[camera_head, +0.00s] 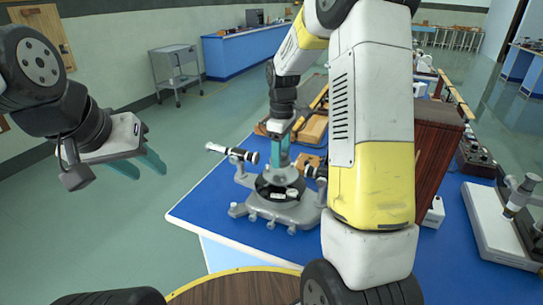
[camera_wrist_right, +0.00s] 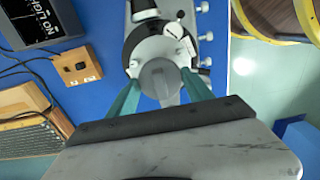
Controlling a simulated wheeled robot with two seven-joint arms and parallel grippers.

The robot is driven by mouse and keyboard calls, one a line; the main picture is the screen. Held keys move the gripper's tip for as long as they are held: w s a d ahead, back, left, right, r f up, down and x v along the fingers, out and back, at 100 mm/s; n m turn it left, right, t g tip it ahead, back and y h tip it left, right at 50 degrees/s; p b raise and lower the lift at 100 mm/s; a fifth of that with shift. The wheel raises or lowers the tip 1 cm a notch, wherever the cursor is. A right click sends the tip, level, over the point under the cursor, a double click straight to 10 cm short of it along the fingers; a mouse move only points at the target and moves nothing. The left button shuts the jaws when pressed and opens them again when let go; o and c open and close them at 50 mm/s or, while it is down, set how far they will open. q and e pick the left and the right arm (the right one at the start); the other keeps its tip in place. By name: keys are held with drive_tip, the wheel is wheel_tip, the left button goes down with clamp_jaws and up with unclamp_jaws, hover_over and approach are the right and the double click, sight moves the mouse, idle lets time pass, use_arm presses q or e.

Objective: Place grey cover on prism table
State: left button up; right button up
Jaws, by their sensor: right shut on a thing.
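The spectrometer (camera_head: 283,212) stands on the blue bench, with a black round part at its middle and a telescope tube (camera_head: 232,153) at its left. My right gripper (camera_head: 281,163) points down over its centre. In the right wrist view its teal fingers (camera_wrist_right: 160,83) are shut on the round grey cover (camera_wrist_right: 160,76). The cover lies over the middle of the spectrometer and hides most of the prism table; I cannot tell whether it touches it. My left gripper (camera_head: 143,166) is empty, its fingers apart, over the floor left of the bench.
A dark wooden box (camera_head: 437,150) stands right of my right arm. A white-based instrument (camera_head: 495,225) is at the far right. In the right wrist view a small wooden block (camera_wrist_right: 78,66) and a dark display box (camera_wrist_right: 38,22) lie left of the spectrometer.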

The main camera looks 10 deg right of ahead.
drive_tip(key=shift+f, duration=1.9)
drive_tip(key=o, duration=1.3)
drive_tip(key=shift+o, duration=0.2)
wheel_tip(320, 180, up, 12)
drive_tip(key=shift+f, duration=0.1)
drive_tip(key=s+r+m+t, duration=0.2)
drive_tip(key=s+m, duration=0.1)
drive_tip(key=s, duration=0.5)
drive_tip(key=s+a+r+m+t+y, duration=0.1)
drive_tip(key=s+r+m+t, duration=0.1)
drive_tip(key=s, duration=0.6)
drive_tip(key=s+a+r+m+t+y, duration=0.1)
drive_tip(key=s+r+m, duration=0.3)
drive_tip(key=s, duration=0.4)
drive_tip(key=shift+s+m+t, duration=0.2)
drive_tip(key=shift+m+t, duration=0.4)
drive_tip(key=shift+m, duration=0.2)
